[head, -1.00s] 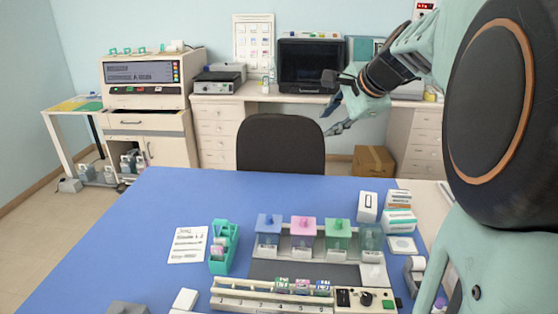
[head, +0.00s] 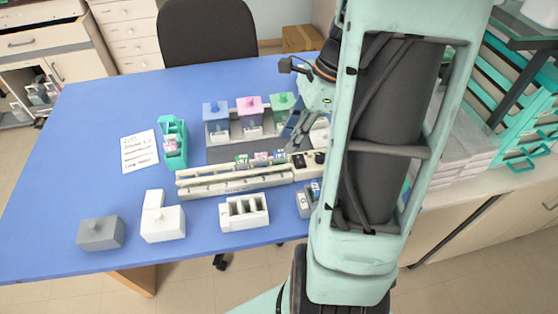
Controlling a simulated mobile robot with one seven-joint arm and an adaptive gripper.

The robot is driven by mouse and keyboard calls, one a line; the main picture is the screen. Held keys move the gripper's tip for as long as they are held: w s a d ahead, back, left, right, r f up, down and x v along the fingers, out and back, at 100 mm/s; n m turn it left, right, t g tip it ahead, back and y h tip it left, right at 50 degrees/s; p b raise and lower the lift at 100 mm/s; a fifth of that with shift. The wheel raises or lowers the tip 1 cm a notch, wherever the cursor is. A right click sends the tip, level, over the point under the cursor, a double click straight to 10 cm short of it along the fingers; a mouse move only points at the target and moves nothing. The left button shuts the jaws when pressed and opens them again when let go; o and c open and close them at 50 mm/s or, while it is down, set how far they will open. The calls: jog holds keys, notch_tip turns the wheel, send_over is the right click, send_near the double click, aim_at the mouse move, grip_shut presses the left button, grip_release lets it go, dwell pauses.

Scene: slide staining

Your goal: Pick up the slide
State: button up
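Small slides with coloured labels stand in the long cream rack (head: 215,185): one with a green label (head: 242,160), one pink (head: 262,157) and one more (head: 279,156) to its right. More small pieces, perhaps slides, sit in the teal holder (head: 175,152) at left. I cannot tell which slide is meant. My gripper (head: 296,134) is in the air near the right end of the rack, above and right of the labelled slides. Its fingers look apart and nothing shows between them. My arm hides the area to the right.
Staining jars with blue (head: 216,110), pink (head: 249,104) and green (head: 282,100) lids stand behind the rack. A grey box (head: 101,234), a white box (head: 163,224) and a slotted white holder (head: 244,212) stand in front. The blue table (head: 70,165) is clear at left.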

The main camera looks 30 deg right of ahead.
aim_at(280, 151)
jog(key=shift+w+x, duration=0.1)
jog(key=shift+x, duration=1.4)
jog(key=shift+w+x, duration=0.15)
jog(key=shift+x, duration=1.35)
grip_shut()
